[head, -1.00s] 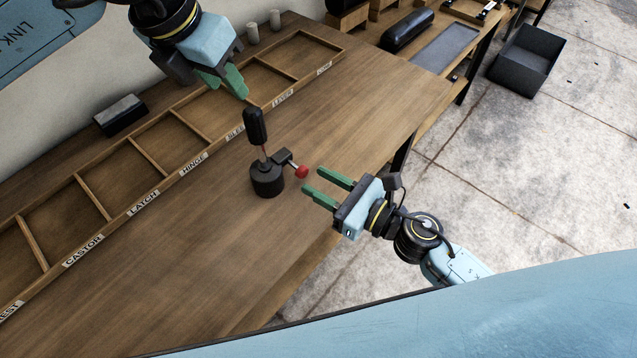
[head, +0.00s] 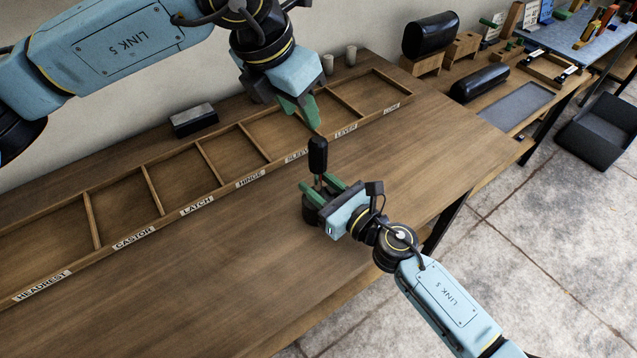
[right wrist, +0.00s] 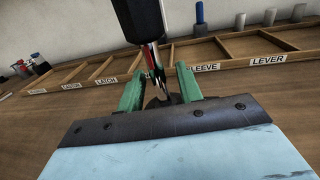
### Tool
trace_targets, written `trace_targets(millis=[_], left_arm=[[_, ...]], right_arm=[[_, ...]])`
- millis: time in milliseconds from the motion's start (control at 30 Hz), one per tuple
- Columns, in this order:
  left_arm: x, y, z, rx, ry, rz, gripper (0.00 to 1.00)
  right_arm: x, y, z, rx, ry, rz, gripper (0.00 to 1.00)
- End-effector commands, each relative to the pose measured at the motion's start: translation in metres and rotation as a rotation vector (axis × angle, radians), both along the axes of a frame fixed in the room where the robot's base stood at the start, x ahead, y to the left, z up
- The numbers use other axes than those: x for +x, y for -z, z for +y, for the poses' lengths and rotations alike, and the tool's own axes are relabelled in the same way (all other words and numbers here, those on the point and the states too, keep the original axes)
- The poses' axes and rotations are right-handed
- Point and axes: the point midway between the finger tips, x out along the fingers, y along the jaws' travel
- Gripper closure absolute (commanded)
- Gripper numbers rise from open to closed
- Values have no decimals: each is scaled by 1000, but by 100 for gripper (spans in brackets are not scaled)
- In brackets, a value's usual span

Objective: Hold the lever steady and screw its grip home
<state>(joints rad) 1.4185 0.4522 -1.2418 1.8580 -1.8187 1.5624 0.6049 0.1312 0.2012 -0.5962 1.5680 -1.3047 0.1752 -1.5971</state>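The lever's black grip (head: 317,155) sits upright on a thin metal rod above a dark round base (head: 309,212) on the workbench. In the right wrist view the grip (right wrist: 138,20) is at the top, with the rod (right wrist: 152,58) below it showing some red. My right gripper (head: 324,188) is low beside the base, below the grip. Its green fingers are apart, with the rod showing between or just beyond them; contact cannot be told. It hides the base's side clamp and red knob. My left gripper (head: 300,112) hangs above and behind the grip, apart from it; its finger gap is unclear.
A labelled wooden compartment tray (head: 222,184) runs along the back of the bench (head: 200,285). The front of the bench is clear. Another bench with black cushions (head: 480,84) stands at right.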

Motion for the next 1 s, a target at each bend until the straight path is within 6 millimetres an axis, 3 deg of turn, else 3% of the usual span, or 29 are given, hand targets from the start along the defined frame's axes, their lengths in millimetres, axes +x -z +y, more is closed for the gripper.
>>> trace_targets(millis=[300,600,1000], left_arm=[[0,0,0,0,0,0,64],[0,0,0,0,0,0,64],[0,0,0,0,0,0,64]], right_arm=[[2,0,2,-1,0,-1,64],[2,0,2,-1,0,-1,100],[2,0,2,-1,0,1,100]])
